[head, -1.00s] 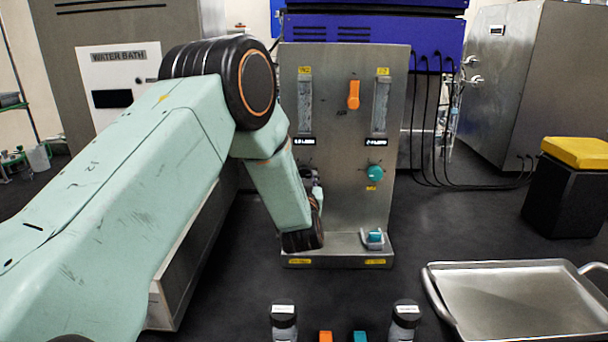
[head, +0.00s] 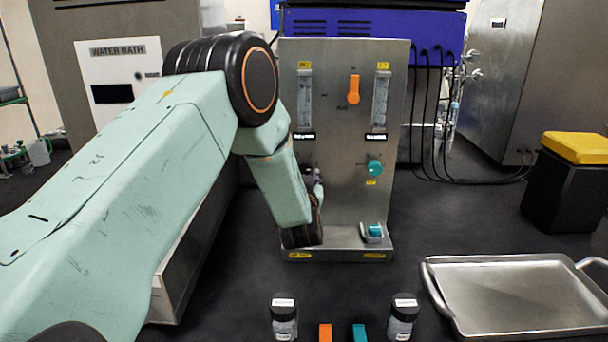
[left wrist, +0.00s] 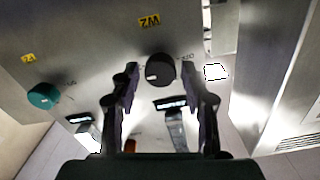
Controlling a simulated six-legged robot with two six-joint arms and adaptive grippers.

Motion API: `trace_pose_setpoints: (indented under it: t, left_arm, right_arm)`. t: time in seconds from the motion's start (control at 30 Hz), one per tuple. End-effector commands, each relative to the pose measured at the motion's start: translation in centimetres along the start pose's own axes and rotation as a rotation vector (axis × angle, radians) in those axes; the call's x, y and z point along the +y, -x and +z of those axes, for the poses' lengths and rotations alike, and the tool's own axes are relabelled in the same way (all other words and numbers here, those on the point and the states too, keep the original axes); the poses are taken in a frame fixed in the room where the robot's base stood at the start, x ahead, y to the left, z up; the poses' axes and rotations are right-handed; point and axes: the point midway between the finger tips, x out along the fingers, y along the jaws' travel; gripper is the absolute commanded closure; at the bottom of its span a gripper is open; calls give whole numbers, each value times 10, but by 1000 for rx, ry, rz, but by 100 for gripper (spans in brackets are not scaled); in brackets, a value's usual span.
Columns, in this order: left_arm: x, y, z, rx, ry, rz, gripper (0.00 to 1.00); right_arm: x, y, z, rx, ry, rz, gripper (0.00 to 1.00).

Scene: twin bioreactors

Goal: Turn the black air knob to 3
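The black air knob (left wrist: 160,70) is on the steel panel (head: 340,205), below the left flow tube (head: 304,98). In the head view the knob (head: 306,169) is small and partly hidden by my left gripper (head: 318,186). In the left wrist view, where the panel is upside down, my left gripper (left wrist: 163,82) is open, with the knob showing between its fingertips. A white mark shows on the knob's left side there; I cannot tell whether the fingers touch it. The numbers around the knob are too small to read. My right gripper is not in view.
A teal knob (head: 374,167) sits right of the black one, and an orange lever (head: 353,89) above. A small teal-topped part (head: 373,232) is on the panel's base. A metal tray (head: 515,298) lies at front right; two black-capped bottles (head: 284,316) (head: 403,316) stand in front.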

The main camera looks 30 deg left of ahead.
Motion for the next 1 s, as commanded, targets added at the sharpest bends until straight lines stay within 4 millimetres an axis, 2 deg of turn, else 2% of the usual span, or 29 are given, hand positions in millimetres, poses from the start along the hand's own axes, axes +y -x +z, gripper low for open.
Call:
trace_pose_setpoints:
  t: [0.1, 0.47, 0.67, 1.0]
  left_arm:
    - [0, 0, -2, 3, 2, -1, 42]
    - [0, 3, -3, 6, 3, -1, 42]
    - [0, 29, -3, 4, 1, 0, 42]
    - [1, 94, -2, 5, -1, 2, 42]
  right_arm:
    - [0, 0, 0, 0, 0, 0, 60]
    - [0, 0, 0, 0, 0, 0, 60]
    - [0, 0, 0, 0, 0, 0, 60]
    - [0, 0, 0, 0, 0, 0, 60]
